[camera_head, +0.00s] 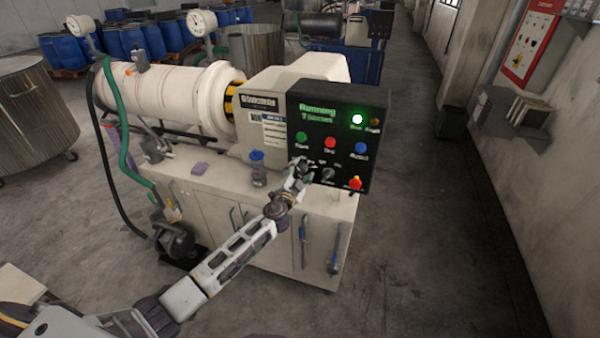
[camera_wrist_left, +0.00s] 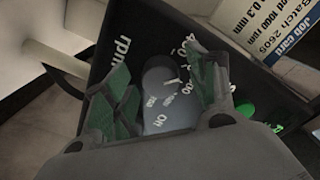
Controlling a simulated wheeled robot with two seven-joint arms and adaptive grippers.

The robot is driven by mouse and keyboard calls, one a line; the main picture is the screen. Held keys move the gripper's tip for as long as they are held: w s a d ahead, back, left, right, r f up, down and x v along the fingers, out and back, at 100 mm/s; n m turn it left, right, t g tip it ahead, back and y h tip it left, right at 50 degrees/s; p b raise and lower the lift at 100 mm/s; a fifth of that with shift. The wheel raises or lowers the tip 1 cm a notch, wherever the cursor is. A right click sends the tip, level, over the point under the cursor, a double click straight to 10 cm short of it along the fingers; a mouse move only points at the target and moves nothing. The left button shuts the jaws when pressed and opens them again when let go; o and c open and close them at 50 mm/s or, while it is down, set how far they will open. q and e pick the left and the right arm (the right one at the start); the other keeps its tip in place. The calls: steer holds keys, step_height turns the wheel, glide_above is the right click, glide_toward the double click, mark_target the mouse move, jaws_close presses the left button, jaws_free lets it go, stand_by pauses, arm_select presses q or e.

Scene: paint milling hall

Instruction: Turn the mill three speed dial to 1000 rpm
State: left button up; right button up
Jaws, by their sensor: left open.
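The mill's black control panel (camera_head: 338,138) stands at the right end of the white mill, with a lit green "Running" display. The grey round speed dial (camera_wrist_left: 160,82) shows in the left wrist view, with white "rpm" lettering beside it; parts of its scale are hidden. My left gripper (camera_head: 301,170) reaches the panel's lower left and largely covers the dial in the head view. In the wrist view the gripper (camera_wrist_left: 165,92) is open, its green-padded fingers on either side of the dial. I cannot tell whether they touch it. My right gripper is not in view.
The panel also carries a green button (camera_head: 301,136), a red button (camera_head: 330,143), a blue button (camera_head: 361,147), a selector switch (camera_head: 328,174) and a red-and-yellow knob (camera_head: 355,183). A blue-capped bottle (camera_head: 258,168) stands on the cabinet top. Free floor lies to the right.

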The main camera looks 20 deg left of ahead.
arm_select(q)
steer(key=shift+c, duration=0.2)
steer(key=c, duration=1)
steer(key=shift+m, duration=0.6)
steer(key=m, duration=0.3)
steer(key=shift+b, duration=0.35)
steer(key=m, duration=0.4)
steer(key=shift+m, duration=0.3)
steer(key=m, duration=0.9)
steer(key=shift+p, duration=0.35)
